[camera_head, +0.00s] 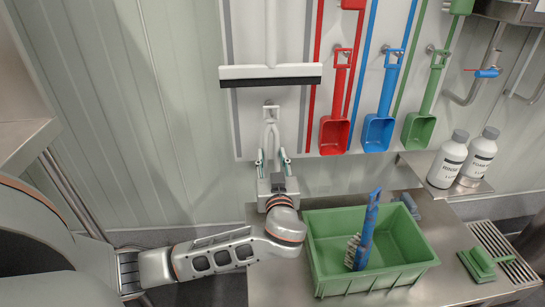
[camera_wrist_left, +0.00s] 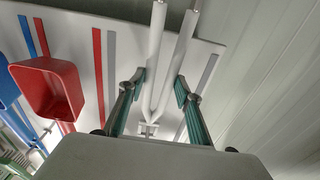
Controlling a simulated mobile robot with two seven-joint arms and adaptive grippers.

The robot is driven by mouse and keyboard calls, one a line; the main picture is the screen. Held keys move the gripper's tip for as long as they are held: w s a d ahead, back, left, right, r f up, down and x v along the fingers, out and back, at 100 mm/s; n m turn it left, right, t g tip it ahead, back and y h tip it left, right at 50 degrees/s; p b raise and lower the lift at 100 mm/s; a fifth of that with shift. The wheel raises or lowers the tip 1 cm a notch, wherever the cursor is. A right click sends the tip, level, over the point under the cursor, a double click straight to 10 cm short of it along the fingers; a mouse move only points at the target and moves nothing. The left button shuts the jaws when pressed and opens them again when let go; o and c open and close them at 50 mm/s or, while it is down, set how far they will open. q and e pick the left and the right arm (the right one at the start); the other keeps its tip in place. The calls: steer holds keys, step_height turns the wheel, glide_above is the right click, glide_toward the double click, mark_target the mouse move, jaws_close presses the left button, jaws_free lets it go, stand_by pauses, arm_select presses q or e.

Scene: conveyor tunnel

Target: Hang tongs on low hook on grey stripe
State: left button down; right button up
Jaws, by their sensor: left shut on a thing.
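My left gripper (camera_head: 271,161) is in front of the white wall board, below the squeegee. Its green-padded fingers stand on both sides of the pale tongs (camera_head: 271,133), shut on them. The tongs hang roughly upright, their top close to a small metal hook (camera_head: 270,106). I cannot tell whether they rest on it. In the left wrist view the tongs (camera_wrist_left: 165,60) lie between the fingers (camera_wrist_left: 160,84), against the board. A grey stripe (camera_head: 232,118) runs left of the tongs and another (camera_head: 307,60) right of them. My right gripper is not in view.
A white squeegee (camera_head: 270,72) hangs just above the tongs. Red (camera_head: 334,133), blue (camera_head: 378,131) and green (camera_head: 419,130) scoops hang to the right. A green crate (camera_head: 325,276) with a blue brush (camera_head: 366,235) stands on the metal table below. Two white bottles (camera_head: 447,160) stand right.

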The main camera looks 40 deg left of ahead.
arm_select(q)
steer(key=shift+f, duration=0.3)
steer(key=c, duration=1.4)
jaws_free()
steer(key=shift+o, duration=0.2)
steer(key=v, duration=0.8)
steer(key=shift+f, duration=0.1)
